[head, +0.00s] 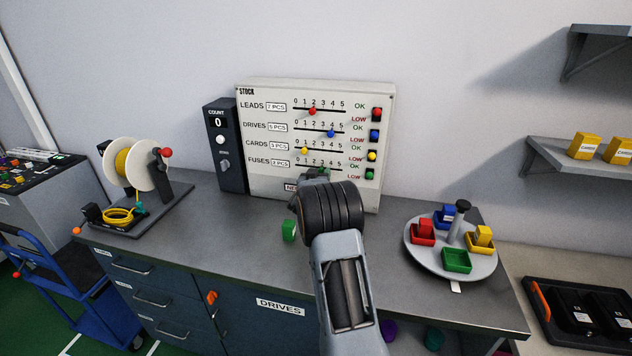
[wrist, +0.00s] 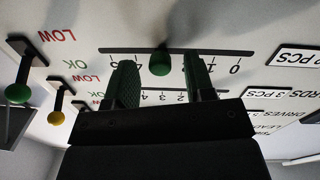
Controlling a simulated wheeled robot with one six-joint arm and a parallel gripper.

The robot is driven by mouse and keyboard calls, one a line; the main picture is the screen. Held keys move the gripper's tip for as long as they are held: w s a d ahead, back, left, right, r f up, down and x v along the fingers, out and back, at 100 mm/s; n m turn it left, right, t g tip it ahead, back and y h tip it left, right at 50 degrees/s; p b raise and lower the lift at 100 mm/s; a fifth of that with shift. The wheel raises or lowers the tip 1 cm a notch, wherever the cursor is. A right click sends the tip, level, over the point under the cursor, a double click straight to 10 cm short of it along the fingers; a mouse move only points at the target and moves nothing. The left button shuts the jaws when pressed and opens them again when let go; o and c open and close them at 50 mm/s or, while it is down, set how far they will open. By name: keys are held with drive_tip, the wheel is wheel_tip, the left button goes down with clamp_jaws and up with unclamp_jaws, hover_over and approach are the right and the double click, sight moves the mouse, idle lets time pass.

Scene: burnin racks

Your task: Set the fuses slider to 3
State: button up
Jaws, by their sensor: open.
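The fuses slider is the lowest row on the white stock panel (head: 262,185). Its green knob (wrist: 160,63) sits on a dark slot (wrist: 225,52) in the wrist view, which is upside down. The knob is between the 4 and the 1, seemingly near 3; the digits beside it are hidden. My gripper (wrist: 161,65) is open, with one green-padded finger on each side of the knob and a gap on both sides. In the head view my gripper (head: 312,178) is at the panel's lower part and partly covers the fuses row.
The cards slider (head: 305,151) is just above, near 1. A wire spool (head: 130,165) stands left and a round tray (head: 415,257) right. A green block (head: 289,230) is near my arm.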

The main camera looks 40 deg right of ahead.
drive_tip(key=b+v, duration=0.2)
drive_tip(key=v, duration=1.1)
drive_tip(key=shift+s+a+b, duration=0.15)
drive_tip(key=shift+b, duration=0.25)
drive_tip(key=s+a+r+n+t+y, duration=0.1)
drive_tip(key=s+a+n+y, duration=0.15)
drive_tip(key=a+y, duration=0.5)
drive_tip(key=s+a+r+n+y, duration=0.15)
drive_tip(key=a+n+y, duration=0.3)
drive_tip(key=a, duration=0.55)
drive_tip(key=s+a+f+g, duration=0.1)
drive_tip(key=s+g, duration=0.1)
drive_tip(key=s, duration=0.5)
drive_tip(key=s+a+f+n+g+y, duration=0.1)
drive_tip(key=s+a+f+g, duration=0.1)
drive_tip(key=s, duration=0.5)
drive_tip(key=s+a+f+g+y, duration=0.1)
drive_tip(key=s+a+g, duration=0.1)
drive_tip(key=s+g, duration=0.2)
drive_tip(key=s, duration=0.3)
drive_tip(key=shift+a+f+n, duration=0.25)
drive_tip(key=shift+n, duration=0.05)
drive_tip(key=shift+c, duration=0.6)
